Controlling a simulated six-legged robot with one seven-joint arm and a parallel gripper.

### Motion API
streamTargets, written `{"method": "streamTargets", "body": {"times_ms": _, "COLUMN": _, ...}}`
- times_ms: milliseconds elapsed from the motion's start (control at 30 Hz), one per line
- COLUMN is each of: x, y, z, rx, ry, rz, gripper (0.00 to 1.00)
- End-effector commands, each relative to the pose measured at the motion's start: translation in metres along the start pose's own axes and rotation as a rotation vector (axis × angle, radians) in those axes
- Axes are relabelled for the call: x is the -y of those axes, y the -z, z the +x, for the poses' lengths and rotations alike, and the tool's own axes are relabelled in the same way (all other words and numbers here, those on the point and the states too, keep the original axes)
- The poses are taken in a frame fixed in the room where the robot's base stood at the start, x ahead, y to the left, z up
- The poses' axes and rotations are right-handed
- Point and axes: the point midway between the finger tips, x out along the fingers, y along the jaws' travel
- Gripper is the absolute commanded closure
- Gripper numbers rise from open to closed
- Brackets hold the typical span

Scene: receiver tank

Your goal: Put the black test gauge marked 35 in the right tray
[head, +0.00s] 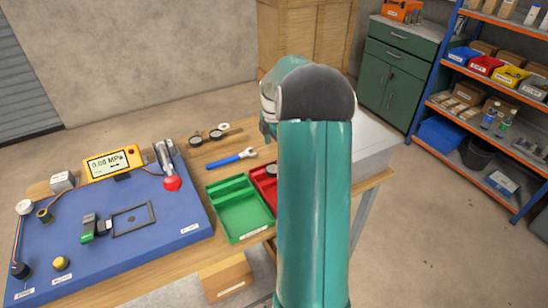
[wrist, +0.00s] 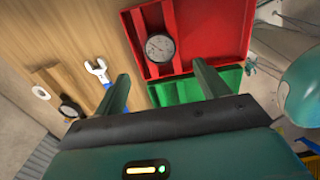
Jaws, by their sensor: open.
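A round gauge with a dark rim and pale dial (wrist: 160,48) lies in the red tray (wrist: 228,28), in its corner near the green tray; its marking is too small to read. In the head view the red tray (head: 262,184) is right of the green tray (head: 238,234), partly hidden by my arm, with the gauge (head: 271,170) at its edge. My gripper (wrist: 160,70) is open and empty above the trays, the gauge showing just beyond its fingertips.
A blue-handled wrench (head: 232,159) lies on the wooden table behind the trays. A blue board (head: 180,229) with a yellow pressure display (head: 113,162) and fittings fills the table's left. A grey box (head: 376,142) stands right of my arm. Shelves stand at the far right.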

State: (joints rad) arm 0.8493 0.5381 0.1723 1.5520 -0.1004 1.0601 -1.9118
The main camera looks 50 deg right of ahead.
Motion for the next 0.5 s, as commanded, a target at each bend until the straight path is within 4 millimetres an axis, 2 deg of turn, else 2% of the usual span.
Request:
{"method": "streamTargets", "body": {"times_ms": 133, "x": 0.0, "y": 0.0, "z": -0.021, "rx": 0.001, "ry": -0.002, "rz": -0.001, "gripper": 0.26}}
{"method": "streamTargets", "body": {"times_ms": 367, "x": 0.0, "y": 0.001, "z": -0.028, "rx": 0.0, "ry": 0.0, "rz": 0.0, "gripper": 0.26}}
{"method": "streamTargets", "body": {"times_ms": 500, "x": 0.002, "y": 0.018, "z": -0.041, "rx": 0.011, "ry": -0.014, "rz": 0.029, "gripper": 0.26}}
